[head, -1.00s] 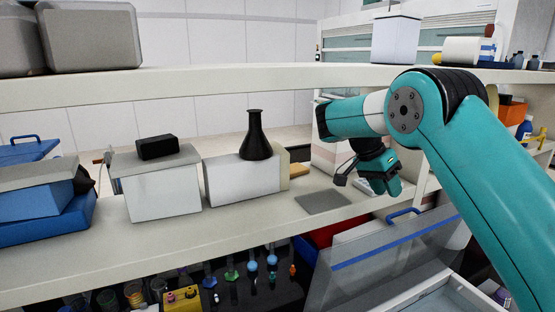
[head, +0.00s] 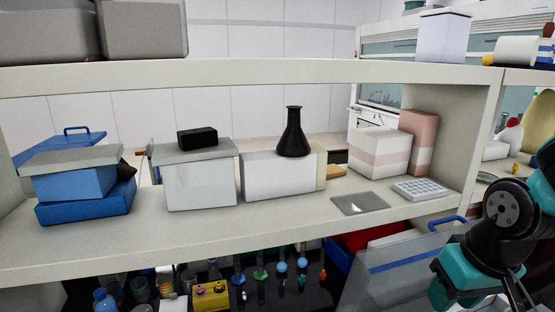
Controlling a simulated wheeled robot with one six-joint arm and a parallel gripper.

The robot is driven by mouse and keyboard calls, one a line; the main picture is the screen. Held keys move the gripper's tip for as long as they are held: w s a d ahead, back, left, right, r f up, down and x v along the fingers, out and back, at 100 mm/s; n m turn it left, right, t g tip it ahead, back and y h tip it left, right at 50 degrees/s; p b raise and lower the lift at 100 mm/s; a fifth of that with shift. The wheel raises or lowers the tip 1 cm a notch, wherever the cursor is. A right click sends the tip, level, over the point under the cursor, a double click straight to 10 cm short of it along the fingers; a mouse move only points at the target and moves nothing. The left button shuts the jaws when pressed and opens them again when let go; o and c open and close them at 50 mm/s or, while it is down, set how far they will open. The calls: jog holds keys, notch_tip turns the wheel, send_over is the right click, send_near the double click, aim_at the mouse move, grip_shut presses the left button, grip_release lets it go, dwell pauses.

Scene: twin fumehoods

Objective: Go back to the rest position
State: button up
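My arm (head: 512,235) shows at the lower right edge of the head view, teal with black joints, in front of the shelf. My gripper's fingertips are not clearly visible; the end of the arm is cut off by the frame edge. No gripper touches the things on the shelf. A black conical flask (head: 293,136) stands upright on a white box (head: 279,177) on the middle shelf.
The shelf (head: 250,222) also holds a lidded white box (head: 200,184) with a black block (head: 197,138), blue boxes (head: 85,206), a grey plate (head: 361,203) and a white well plate (head: 421,190). A transparent panel with a blue handle (head: 430,231) is near my arm.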

jog(key=s+a+f+n+g+y+b, duration=0.2)
jog(key=s+a+f+n+b, duration=0.4)
jog(key=b, duration=0.8)
jog(key=s+a+f+y, duration=0.1)
jog(key=s+a+f, duration=0.2)
jog(key=s+a, duration=0.1)
jog(key=shift+a+f+b, duration=0.4)
jog(key=shift+a, duration=0.45)
